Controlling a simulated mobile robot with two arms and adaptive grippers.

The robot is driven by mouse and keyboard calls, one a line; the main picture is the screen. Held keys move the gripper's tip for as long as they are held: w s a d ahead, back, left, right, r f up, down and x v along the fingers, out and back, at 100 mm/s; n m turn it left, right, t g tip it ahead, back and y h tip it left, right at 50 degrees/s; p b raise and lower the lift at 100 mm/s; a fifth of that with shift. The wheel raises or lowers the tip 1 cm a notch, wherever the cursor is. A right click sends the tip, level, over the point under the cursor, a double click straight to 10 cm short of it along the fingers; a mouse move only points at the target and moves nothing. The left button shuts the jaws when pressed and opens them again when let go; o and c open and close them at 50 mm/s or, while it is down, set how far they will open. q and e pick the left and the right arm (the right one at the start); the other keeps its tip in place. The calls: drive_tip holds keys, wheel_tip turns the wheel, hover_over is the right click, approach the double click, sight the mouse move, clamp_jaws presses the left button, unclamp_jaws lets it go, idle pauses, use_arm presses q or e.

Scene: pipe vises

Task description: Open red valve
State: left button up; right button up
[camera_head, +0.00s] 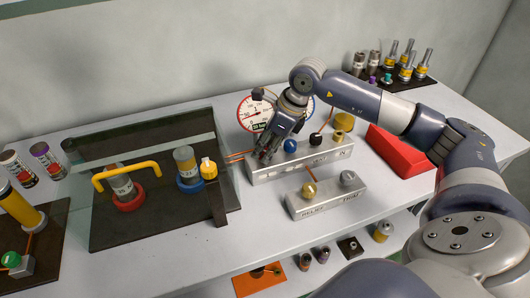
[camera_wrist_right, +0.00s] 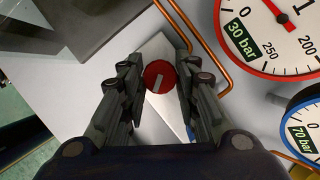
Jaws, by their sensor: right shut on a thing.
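The red valve (camera_wrist_right: 160,77) is a round knob with a pale bar mark across its top. In the right wrist view it sits between the two fingers of my right gripper (camera_wrist_right: 163,80), which is shut on it. In the head view my right gripper (camera_head: 268,150) points down at the left end of the grey valve block (camera_head: 310,166). There the gripper mostly hides the red valve. My left gripper is not in view.
A blue knob (camera_head: 290,146) and a yellow knob (camera_head: 344,122) are on the same block. The red-rimmed gauge (camera_wrist_right: 272,35) and the blue-rimmed gauge (camera_wrist_right: 305,125) stand close by. A lower block (camera_head: 326,198) is in front. A dark tray (camera_head: 160,222) lies to the left.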

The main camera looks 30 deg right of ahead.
drive_tip(key=n, duration=0.2)
drive_tip(key=n+g+y+b, duration=0.1)
drive_tip(key=n, duration=0.1)
drive_tip(key=shift+w+d+n, duration=0.1)
drive_tip(key=shift+w+n, duration=0.1)
drive_tip(key=shift+n, duration=0.1)
drive_tip(key=n+g+b, duration=0.1)
drive_tip(key=n, duration=0.1)
drive_tip(key=n+g, duration=0.1)
drive_tip(key=n, duration=0.2)
drive_tip(key=shift+w+y+b, duration=0.1)
drive_tip(key=shift+y+b, duration=0.2)
drive_tip(key=shift+b, duration=0.05)
drive_tip(key=shift+r+n, duration=0.1)
drive_tip(key=shift+n, duration=0.2)
drive_tip(key=o, duration=1.1)
drive_tip(key=shift+c, duration=0.2)
drive_tip(key=v, duration=1.2)
drive_tip(key=shift+w, duration=0.15)
